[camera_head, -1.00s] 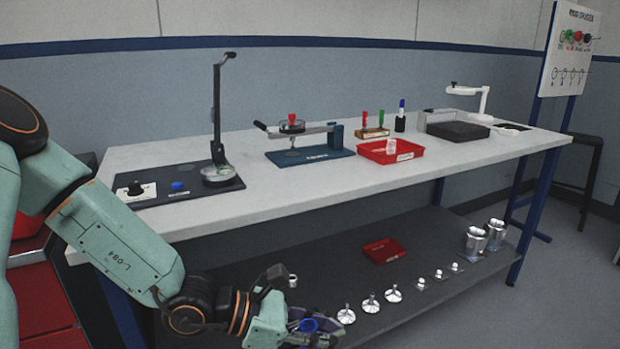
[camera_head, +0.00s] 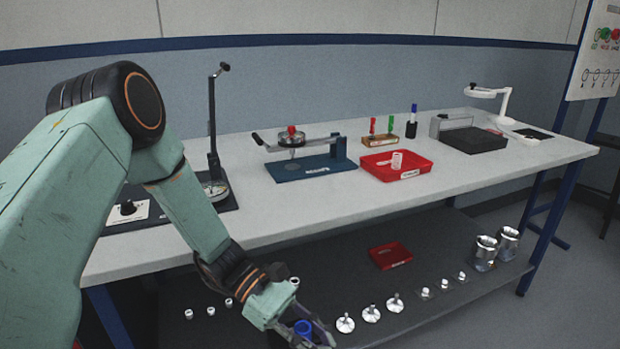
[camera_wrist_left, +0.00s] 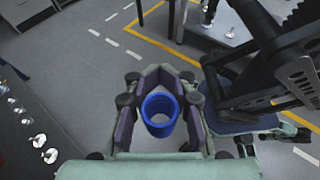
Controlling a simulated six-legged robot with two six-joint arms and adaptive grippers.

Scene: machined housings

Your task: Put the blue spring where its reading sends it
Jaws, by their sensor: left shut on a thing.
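My left gripper (camera_head: 303,334) is shut on the blue spring (camera_head: 303,327), low in front of the lower shelf. In the left wrist view the spring (camera_wrist_left: 160,112) shows as a blue open ring between the two fingers of the gripper (camera_wrist_left: 157,100), with floor below it.
The bench (camera_head: 470,178) also carries a blue press (camera_head: 310,168), a red tray (camera_head: 400,177) holding a white piece, a marker rack (camera_head: 380,140) and a dark box (camera_head: 472,140). Several metal parts, a red bin (camera_head: 390,256) and two cups line the lower shelf (camera_head: 340,265).

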